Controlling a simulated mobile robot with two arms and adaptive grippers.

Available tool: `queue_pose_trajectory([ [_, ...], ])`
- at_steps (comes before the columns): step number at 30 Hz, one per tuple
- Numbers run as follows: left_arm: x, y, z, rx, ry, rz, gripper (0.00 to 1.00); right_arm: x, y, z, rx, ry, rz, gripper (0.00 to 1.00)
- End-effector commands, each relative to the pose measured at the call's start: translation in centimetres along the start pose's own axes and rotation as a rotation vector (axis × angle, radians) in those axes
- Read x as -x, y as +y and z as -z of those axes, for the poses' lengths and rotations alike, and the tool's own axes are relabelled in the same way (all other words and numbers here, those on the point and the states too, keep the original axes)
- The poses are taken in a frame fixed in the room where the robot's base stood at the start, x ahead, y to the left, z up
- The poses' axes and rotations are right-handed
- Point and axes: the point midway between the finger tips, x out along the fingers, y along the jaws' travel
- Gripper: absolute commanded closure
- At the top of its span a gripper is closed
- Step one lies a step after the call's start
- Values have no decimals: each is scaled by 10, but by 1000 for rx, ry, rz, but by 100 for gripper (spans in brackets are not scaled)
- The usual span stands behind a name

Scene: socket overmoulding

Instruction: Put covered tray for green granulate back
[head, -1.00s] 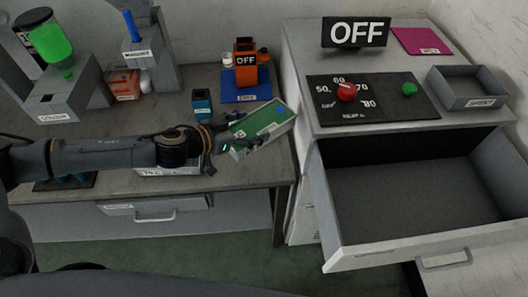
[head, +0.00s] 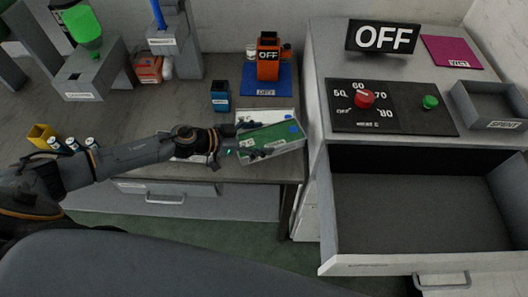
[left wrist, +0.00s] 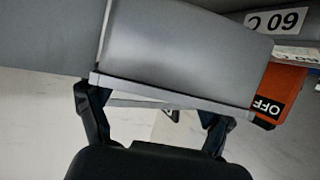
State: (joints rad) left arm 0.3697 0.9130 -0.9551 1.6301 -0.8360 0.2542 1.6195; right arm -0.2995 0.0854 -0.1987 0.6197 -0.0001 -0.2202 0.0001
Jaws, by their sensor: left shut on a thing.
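The covered tray (head: 277,136) is a pale box with a green top, a white label and a blue spot. In the head view it is held above the right end of the workbench, close to the grey cabinet. My left gripper (head: 250,140) is shut on its left end. In the left wrist view the tray (left wrist: 180,50) appears as a large grey box between the two fingers. Its contents are hidden. My right gripper is not in view.
An open, empty drawer (head: 420,210) sticks out of the cabinet at right. On the cabinet are a control panel with a red knob (head: 365,99), an OFF sign (head: 383,37) and a grey tray (head: 490,105). A blue mat (head: 265,80) with an orange OFF device (head: 268,57) lies behind the tray.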

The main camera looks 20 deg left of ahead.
Motion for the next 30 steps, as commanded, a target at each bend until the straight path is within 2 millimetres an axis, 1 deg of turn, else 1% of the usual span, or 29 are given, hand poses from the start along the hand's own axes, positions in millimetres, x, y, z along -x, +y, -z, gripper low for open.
queue_pose_trajectory([
  [1, -5, 0, -9, 4, 4, 1, 74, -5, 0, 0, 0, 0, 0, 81],
  [2, -6, 0, -13, 3, 3, 1, 74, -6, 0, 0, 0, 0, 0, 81],
  [8, -12, -1, -24, -1, 5, 1, 74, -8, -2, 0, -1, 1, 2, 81],
  [15, -24, -1, -53, 2, 5, 2, 74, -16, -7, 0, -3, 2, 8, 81],
  [17, -25, 0, -56, 0, 5, 1, 74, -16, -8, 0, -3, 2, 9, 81],
  [24, -24, -1, -56, -2, 5, 1, 74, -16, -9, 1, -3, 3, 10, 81],
  [29, -26, -1, -60, 0, 5, 1, 74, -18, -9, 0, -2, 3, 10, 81],
  [30, -26, 0, -61, 0, 2, 1, 13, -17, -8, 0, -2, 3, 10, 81],
])
